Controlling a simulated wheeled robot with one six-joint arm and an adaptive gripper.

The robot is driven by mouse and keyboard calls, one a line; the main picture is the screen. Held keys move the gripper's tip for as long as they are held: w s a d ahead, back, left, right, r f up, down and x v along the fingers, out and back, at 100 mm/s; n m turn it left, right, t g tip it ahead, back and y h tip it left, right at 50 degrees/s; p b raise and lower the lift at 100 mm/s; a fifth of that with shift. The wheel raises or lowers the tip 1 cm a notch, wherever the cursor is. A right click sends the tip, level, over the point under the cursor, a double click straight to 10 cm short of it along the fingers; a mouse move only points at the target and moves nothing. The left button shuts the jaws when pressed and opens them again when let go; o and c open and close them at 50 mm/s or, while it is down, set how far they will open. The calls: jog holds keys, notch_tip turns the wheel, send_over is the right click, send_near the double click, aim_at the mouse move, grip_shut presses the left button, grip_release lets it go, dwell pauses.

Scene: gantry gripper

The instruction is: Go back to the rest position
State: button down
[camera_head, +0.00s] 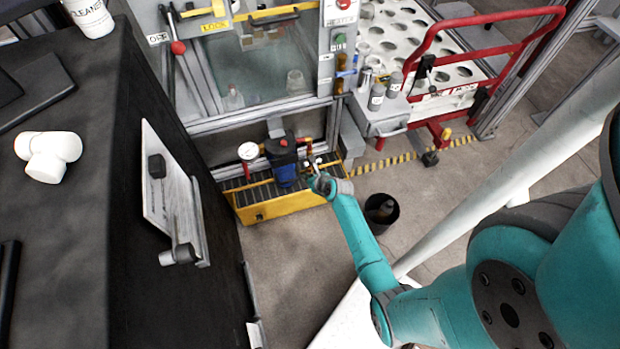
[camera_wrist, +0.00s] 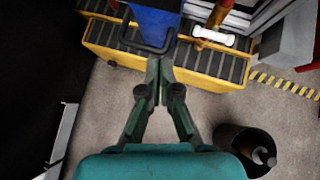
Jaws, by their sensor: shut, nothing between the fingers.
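My gripper (camera_wrist: 160,75) is in the wrist view with its fingers together and nothing between them. In the head view my gripper (camera_head: 312,165) is at the end of my teal arm, in front of the yellow spill tray. In the wrist view its fingertips overlap the front of the blue pump (camera_wrist: 152,25) in the picture; I cannot tell whether they touch it. The blue pump (camera_head: 283,160) also shows in the head view, standing on the yellow tray (camera_head: 275,208).
A black bin (camera_head: 381,226) stands on the floor right of my arm, holding a dark bottle. A dark cabinet (camera_head: 110,215) with a white pipe fitting (camera_head: 48,156) on top fills the left. A red-railed cart (camera_head: 470,60) is at the back right. Some floor in front of the tray is clear.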

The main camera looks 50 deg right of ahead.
jog(key=shift+v, duration=1)
jog(key=s+a+r+n+t, duration=0.1)
jog(key=s+a+r+n, duration=0.3)
jog(key=s+a+n, duration=0.5)
jog(key=s+a+r+n+t, duration=0.1)
jog(key=s+a+r+n, duration=0.3)
jog(key=s+a+n, duration=0.45)
jog(key=s+a+r+n+t+y, duration=0.1)
jog(key=s+a+r+n, duration=0.2)
jog(key=s+r+n, duration=0.2)
jog(key=s+a+r+n+t, duration=0.1)
jog(key=s+a+r+n, duration=0.2)
jog(key=r+n, duration=0.6)
jog(key=s+a+r+n+t+y, duration=0.1)
jog(key=s+a+r+n, duration=0.2)
jog(key=s+r+n, duration=0.4)
notch_tip(320, 180, up, 6)
jog(key=shift+r+n+t+y, duration=0.1)
jog(key=shift+n+t+y, duration=0.2)
jog(key=shift+n, duration=0.05)
jog(key=shift+a, duration=0.1)
